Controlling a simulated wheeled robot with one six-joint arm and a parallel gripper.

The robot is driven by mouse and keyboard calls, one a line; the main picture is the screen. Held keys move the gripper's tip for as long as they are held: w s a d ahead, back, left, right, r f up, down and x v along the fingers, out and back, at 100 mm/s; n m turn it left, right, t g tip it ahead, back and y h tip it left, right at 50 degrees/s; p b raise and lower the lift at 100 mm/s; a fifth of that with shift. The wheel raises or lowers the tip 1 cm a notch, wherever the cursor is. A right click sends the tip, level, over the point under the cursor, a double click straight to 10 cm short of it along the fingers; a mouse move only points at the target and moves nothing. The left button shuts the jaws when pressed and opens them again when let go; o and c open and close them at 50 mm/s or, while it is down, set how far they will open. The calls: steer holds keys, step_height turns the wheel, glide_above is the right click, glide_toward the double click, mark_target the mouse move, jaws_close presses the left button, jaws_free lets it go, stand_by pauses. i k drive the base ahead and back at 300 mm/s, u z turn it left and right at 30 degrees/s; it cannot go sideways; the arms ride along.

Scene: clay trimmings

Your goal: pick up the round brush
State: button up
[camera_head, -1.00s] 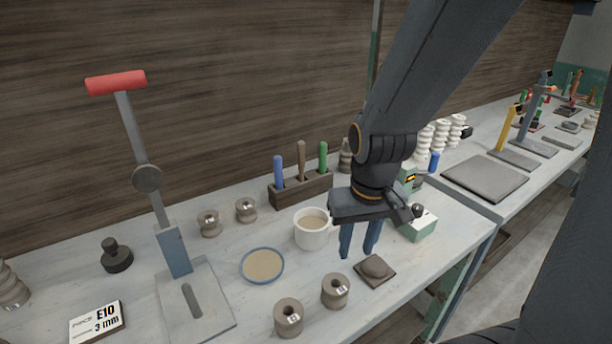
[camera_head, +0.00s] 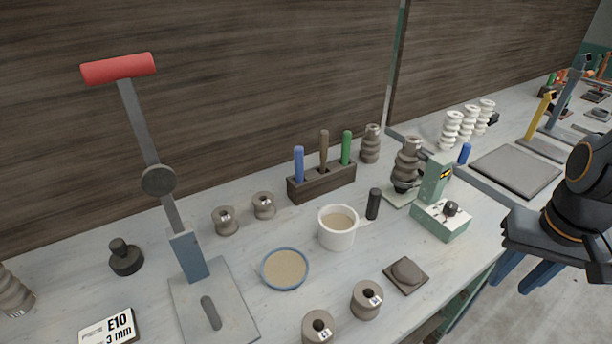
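A dark wooden block (camera_head: 322,184) at the back of the bench holds three upright handles: a blue one (camera_head: 299,163), a brown one (camera_head: 324,150) and a green one (camera_head: 346,147). Their lower ends are hidden in the block, so I cannot tell which, if any, is the round brush. My gripper (camera_head: 523,276) is at the right, beyond the bench's front edge and well apart from the block. Its two blue fingers point down and stand apart, with nothing seen between them.
A white mug (camera_head: 338,233) and a black cylinder (camera_head: 373,204) stand before the block. A green-white device (camera_head: 440,216) stands to the right. A red-handled lever press (camera_head: 188,255) rises at left. Grey spools (camera_head: 367,300) and a blue-rimmed dish (camera_head: 286,268) lie in front.

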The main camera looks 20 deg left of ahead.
mark_target(298, 150)
steer(key=k, duration=0.55)
steer(key=u, duration=0.7)
steer(key=i, duration=0.5)
